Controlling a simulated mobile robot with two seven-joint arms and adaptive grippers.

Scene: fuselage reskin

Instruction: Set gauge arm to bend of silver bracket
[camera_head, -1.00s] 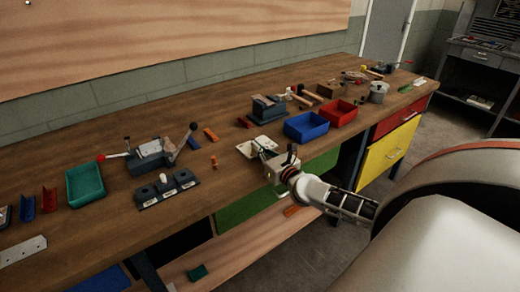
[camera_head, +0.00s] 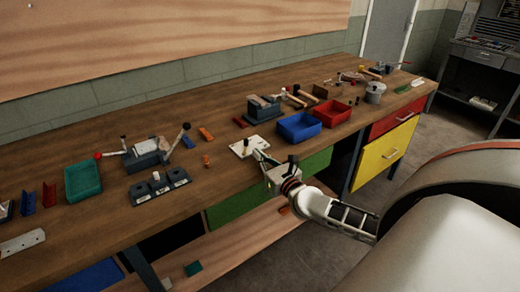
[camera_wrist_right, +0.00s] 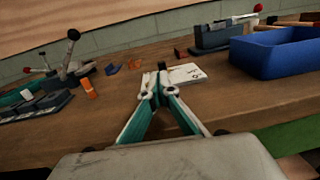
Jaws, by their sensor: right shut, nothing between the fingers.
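My right gripper (camera_head: 259,156) is over the near edge of the bench, its fingers pointing at a small white plate with a dark knob (camera_head: 242,148), which looks like the gauge. In the right wrist view the fingertips (camera_wrist_right: 157,94) are together and empty, in front of the white plate (camera_wrist_right: 186,74). Whether they touch it, I cannot tell. The gauge arm is not clearly distinguishable. A greyish angled piece (camera_head: 4,211), cut by the left picture edge, may be the silver bracket. My left gripper is out of view.
A blue bin (camera_head: 299,127) and a red bin (camera_head: 333,112) stand right of the plate. A dark block with holes (camera_head: 160,186), a lever fixture (camera_head: 146,156) and a green tray (camera_head: 84,181) stand left.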

